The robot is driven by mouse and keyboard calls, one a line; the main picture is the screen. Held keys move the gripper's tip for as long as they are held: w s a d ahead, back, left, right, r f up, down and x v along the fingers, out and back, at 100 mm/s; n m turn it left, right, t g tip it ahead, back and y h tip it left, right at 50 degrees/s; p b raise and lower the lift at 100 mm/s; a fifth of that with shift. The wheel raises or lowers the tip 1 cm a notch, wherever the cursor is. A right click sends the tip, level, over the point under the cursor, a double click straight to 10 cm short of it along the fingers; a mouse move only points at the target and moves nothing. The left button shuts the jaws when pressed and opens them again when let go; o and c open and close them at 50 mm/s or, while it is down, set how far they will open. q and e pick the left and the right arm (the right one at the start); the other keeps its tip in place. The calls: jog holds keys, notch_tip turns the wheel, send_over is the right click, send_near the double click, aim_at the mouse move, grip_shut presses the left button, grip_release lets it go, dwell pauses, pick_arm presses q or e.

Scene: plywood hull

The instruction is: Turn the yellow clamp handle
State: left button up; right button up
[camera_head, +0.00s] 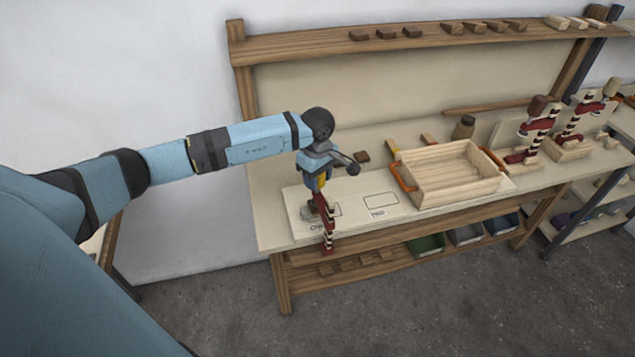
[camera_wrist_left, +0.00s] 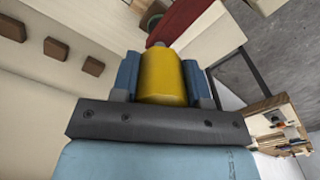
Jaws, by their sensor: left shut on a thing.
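The yellow clamp handle (camera_wrist_left: 165,78) sits between the two blue fingers of my left gripper (camera_wrist_left: 166,85) in the left wrist view. My left gripper (camera_head: 318,172) is shut on it at the left end of the bench. In the head view only a bit of yellow shows below the gripper. The red clamp (camera_head: 326,222) with dark and pale bands hangs below, over the front edge of a pale board (camera_head: 352,219). Its red part (camera_wrist_left: 188,20) shows beyond the handle in the left wrist view. My right gripper is not in view.
A wooden crate (camera_head: 455,188) with orange handles stands right of the clamp. A shelf (camera_head: 420,40) with wooden pieces runs along the back. Bins (camera_head: 427,244) sit below the bench.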

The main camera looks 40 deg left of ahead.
pick_arm(q)
jog(key=n+b, duration=0.1)
jog(key=n, duration=0.1)
jog(key=n+b, duration=0.2)
jog(key=n, duration=0.1)
jog(key=shift+f+n, duration=0.2)
jog(key=shift+n, duration=0.1)
jog(key=n+b, duration=0.2)
jog(key=n, duration=0.2)
jog(key=n+b, duration=0.1)
jog(key=n, duration=0.3)
jog(key=n+b, duration=0.1)
jog(key=n, duration=0.3)
jog(key=shift+r+n, duration=0.1)
jog(key=shift+n, duration=0.2)
jog(key=n+b, duration=0.1)
jog(key=n, duration=0.2)
jog(key=shift+n, duration=0.3)
jog(key=n, duration=0.4)
jog(key=shift+n+y, duration=0.3)
jog(key=shift+n, duration=1.1)
